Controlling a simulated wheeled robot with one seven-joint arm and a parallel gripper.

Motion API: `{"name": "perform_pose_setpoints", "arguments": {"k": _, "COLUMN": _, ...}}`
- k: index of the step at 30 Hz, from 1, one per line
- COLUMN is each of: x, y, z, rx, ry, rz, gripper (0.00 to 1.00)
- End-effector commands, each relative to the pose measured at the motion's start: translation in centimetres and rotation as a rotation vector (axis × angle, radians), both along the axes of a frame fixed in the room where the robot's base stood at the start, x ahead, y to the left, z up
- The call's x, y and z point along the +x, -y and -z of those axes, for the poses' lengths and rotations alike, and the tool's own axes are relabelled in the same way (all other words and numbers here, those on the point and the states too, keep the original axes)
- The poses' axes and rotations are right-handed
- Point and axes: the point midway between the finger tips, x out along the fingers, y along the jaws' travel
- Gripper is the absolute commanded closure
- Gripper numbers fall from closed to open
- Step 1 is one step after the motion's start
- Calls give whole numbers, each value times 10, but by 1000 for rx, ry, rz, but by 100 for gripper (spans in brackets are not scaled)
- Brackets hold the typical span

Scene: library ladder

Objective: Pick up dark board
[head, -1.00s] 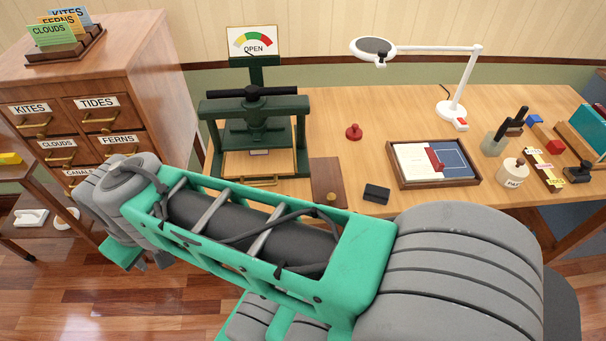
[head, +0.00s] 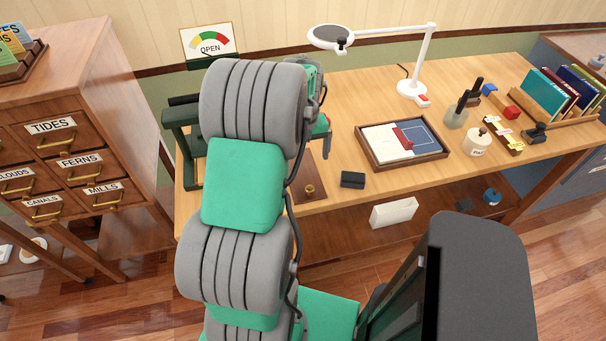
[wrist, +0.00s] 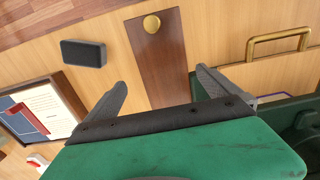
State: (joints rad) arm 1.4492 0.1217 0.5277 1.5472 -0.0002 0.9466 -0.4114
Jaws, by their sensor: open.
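The dark board (wrist: 160,60) is a flat brown wooden board with a round brass knob near one end. It lies on the table, and in the head view (head: 312,180) my arm covers part of it. My gripper (wrist: 161,78) is open and empty, its fingers on either side of the board in the wrist view. It appears to be above the board; the exact height is hard to tell. In the head view, my gripper (head: 325,140) is partly hidden behind my arm.
A small black block (head: 352,179) lies right of the board. A framed tray (head: 400,145) lies farther right, below a white lamp (head: 411,88). The green press (head: 183,140) stands left, mostly hidden by my arm; its brass handle (wrist: 279,42) shows in the wrist view.

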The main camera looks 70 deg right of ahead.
Motion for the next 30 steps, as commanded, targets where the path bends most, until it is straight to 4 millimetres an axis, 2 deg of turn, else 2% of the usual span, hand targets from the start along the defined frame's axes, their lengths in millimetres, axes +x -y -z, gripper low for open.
{"name": "perform_pose_setpoints", "arguments": {"k": 12, "x": 5, "y": -1, "z": 64, "rx": 1, "ry": -1, "rz": -1, "gripper": 0}}
{"name": "perform_pose_setpoints", "arguments": {"k": 20, "x": 5, "y": -1, "z": 69, "rx": -2, "ry": 0, "rz": -1, "gripper": 0}}
{"name": "perform_pose_setpoints", "arguments": {"k": 30, "x": 5, "y": -1, "z": 69, "rx": -2, "ry": 0, "rz": -1, "gripper": 28}}
